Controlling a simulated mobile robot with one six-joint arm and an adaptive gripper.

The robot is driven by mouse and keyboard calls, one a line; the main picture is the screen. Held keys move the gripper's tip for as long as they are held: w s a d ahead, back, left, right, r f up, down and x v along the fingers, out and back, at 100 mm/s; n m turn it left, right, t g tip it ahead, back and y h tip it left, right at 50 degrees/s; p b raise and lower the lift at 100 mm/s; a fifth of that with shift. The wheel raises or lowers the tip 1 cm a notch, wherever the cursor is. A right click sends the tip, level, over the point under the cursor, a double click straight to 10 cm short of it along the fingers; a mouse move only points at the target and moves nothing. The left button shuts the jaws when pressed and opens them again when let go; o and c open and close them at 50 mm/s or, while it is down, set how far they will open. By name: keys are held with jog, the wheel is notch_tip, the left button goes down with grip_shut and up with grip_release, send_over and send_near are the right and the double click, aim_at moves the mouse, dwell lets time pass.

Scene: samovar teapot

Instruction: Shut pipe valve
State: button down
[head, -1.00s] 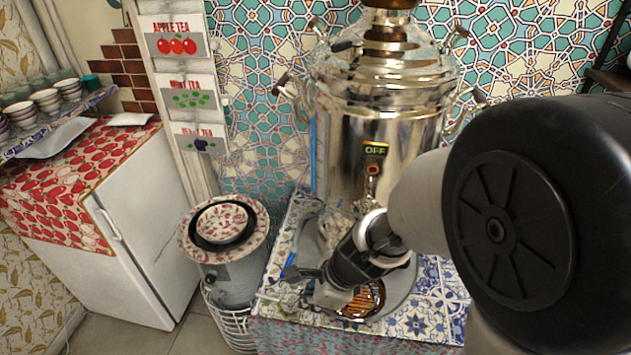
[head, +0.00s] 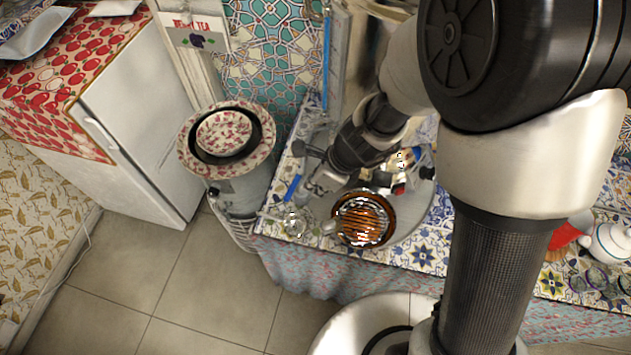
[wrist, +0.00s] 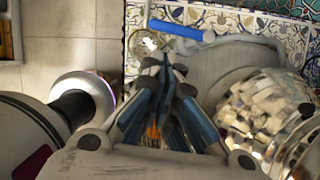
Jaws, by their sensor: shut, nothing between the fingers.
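A blue handle, likely the pipe valve's lever (head: 294,187), lies at the left end of the tiled counter in the head view. It also shows as a blue bar (wrist: 175,28) at the top of the wrist view, beyond my fingertips. My gripper (head: 313,190) is just right of the blue handle. In the wrist view its fingers (wrist: 166,68) are together with nothing between them. They appear apart from the blue bar. The valve body is not clear.
A small clear glass (head: 293,222) is near the counter edge. The shiny samovar (wrist: 265,110) is right of the fingers. A bucket with bowls (head: 222,140) stands left; floor is free in front.

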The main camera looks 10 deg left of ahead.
aim_at(290, 196)
jog(key=b+x, duration=0.3)
jog(key=x, duration=0.4)
jog(key=shift+f+b, duration=0.25)
jog(key=shift+b, duration=0.05)
jog(key=shift+a, duration=0.2)
jog(key=a+m, duration=0.1)
jog(key=a+m+t, duration=0.1)
jog(key=a, duration=0.1)
jog(key=shift+s+a+r+m, duration=0.1)
jog(key=shift+s+a+m, duration=0.1)
jog(key=shift+s+m, duration=0.1)
jog(key=shift+w+a, duration=0.15)
